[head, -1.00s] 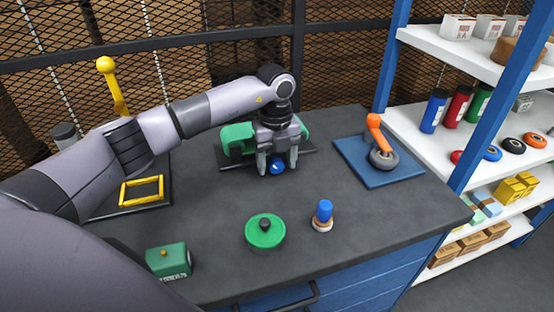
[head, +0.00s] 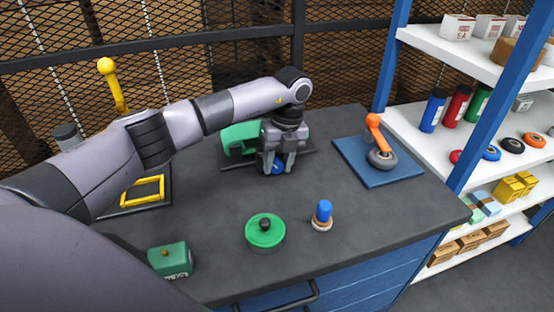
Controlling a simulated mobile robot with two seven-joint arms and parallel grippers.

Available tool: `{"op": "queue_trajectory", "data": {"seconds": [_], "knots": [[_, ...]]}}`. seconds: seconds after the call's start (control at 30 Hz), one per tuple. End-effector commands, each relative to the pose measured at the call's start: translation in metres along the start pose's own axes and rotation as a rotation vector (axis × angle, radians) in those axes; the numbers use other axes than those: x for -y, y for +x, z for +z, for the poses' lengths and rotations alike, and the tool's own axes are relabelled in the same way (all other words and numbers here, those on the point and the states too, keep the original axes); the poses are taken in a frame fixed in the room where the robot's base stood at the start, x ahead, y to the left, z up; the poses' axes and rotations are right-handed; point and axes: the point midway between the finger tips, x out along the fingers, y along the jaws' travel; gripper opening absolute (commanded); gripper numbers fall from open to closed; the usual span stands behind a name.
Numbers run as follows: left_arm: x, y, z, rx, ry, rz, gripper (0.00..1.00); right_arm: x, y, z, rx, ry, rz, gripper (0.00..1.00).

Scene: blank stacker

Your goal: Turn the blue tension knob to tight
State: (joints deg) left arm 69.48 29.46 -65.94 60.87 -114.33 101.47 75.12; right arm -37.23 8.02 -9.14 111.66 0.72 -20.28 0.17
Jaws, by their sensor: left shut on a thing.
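The blue tension knob (head: 278,168) sits on the front of a green machine (head: 241,134) on a dark base plate at the back middle of the bench. My left gripper (head: 278,169) comes down over the knob from above. Its fingers are shut on the knob, one on each side. The gripper and arm hide much of the machine's right side. A white mark that shows on the knob is too small to read. My right gripper is not in view.
On the dark bench (head: 210,215) stand a green round lidded thing (head: 265,231), a blue-topped stamp (head: 322,216), a green box (head: 170,260) and a yellow frame (head: 143,190). An orange-handled device (head: 380,150) is on a blue plate at right, beside white shelves (head: 415,133).

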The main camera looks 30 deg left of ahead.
Motion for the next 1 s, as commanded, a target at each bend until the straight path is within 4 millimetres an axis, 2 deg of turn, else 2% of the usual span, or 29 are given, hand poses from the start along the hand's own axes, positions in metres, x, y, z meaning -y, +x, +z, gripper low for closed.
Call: {"op": "queue_trajectory", "data": {"seconds": [0.4,0.8,0.83,0.87,0.9,1.0], "knots": [[0.0041,0.0012,-0.0003,0.002,0.001,0.191,0.1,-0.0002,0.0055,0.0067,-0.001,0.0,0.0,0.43],[0.0035,0.0001,0.0,0.003,0.0,0.206,0.1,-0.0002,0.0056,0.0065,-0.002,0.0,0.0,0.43],[0.0035,0.0,0.0,0.003,0.0,0.206,0.47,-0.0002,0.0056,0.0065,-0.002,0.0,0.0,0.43],[0.0034,0.0,0.0,0.003,0.0,0.206,0.56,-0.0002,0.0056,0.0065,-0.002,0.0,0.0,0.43],[0.0034,0.0,0.0,0.003,0.0,0.206,0.66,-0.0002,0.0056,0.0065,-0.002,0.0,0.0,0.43],[0.0034,-0.0001,0.0001,0.002,0.0,0.206,0.66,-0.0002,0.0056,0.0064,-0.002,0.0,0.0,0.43]]}}
